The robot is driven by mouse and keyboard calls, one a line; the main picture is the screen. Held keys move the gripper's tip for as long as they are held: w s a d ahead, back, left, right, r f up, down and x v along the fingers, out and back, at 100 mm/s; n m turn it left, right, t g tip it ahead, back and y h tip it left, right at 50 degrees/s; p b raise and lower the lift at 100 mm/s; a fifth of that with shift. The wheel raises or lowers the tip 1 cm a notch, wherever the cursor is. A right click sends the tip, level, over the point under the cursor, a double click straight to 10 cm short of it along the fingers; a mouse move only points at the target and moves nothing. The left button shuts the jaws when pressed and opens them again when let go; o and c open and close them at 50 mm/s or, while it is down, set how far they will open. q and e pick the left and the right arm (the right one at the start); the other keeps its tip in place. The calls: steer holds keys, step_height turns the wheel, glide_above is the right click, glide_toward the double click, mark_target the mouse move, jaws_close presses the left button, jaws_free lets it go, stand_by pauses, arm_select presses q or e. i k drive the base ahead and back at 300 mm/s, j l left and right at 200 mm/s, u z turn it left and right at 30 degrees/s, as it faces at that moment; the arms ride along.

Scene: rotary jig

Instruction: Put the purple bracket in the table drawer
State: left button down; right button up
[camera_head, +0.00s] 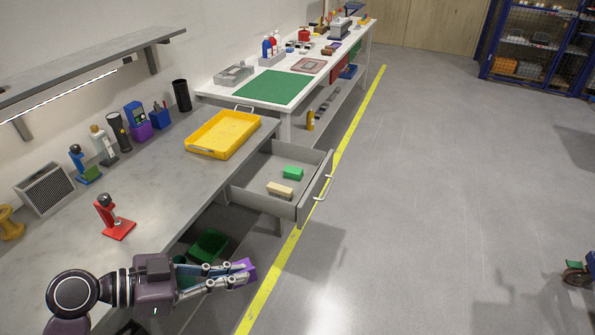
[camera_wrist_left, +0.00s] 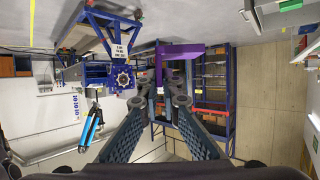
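The purple bracket (camera_head: 246,268) is at the fingertips of my left gripper (camera_head: 232,275), in front of the workbench's front edge and over the floor side. The left wrist view also shows the bracket (camera_wrist_left: 190,53) beyond the fingertips (camera_wrist_left: 172,100), which are closed in on it. The table drawer (camera_head: 303,207) is pulled open from the workbench, farther ahead of the gripper. A green block (camera_head: 292,173) and a beige block (camera_head: 280,189) lie inside it, with bare floor around them. My right gripper is not seen.
A yellow tray (camera_head: 223,134) stands on the bench (camera_head: 165,165) above the drawer. A red fixture (camera_head: 115,222) stands near the front edge. A dark green bin (camera_head: 208,245) is below the bench.

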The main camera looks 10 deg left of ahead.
mark_target(249, 174)
steer(key=i+l+z, duration=0.2)
steer(key=i, duration=0.3)
steer(key=i+l+z, duration=0.15)
steer(key=i+l, duration=0.15)
steer(key=i, duration=0.2)
steer(key=i+l+z, duration=0.2)
steer(key=i, duration=0.35)
steer(key=i+u, duration=0.3)
steer(key=i, duration=0.2)
steer(key=i+l+u, duration=0.15)
steer(key=i+u, duration=0.2)
steer(key=i, duration=0.15)
steer(key=i+l+u, duration=0.3)
steer(key=i, duration=0.2)
steer(key=i+u, duration=0.2)
steer(key=u, duration=0.25)
steer(key=i+l+u, duration=0.15)
steer(key=u, duration=0.3)
steer(key=i+l+u, duration=0.2)
steer(key=u, duration=0.25)
steer(key=i+l+u, duration=0.1)
steer(key=l+u, duration=0.15)
steer(key=u, duration=0.15)
steer(key=i+l+u, duration=0.2)
steer(key=u, duration=0.15)
steer(key=i+l+u, duration=0.15)
steer(key=l+u, duration=0.25)
steer(key=i+l+u, duration=0.1)
steer(key=u, duration=0.25)
steer(key=l, duration=0.1)
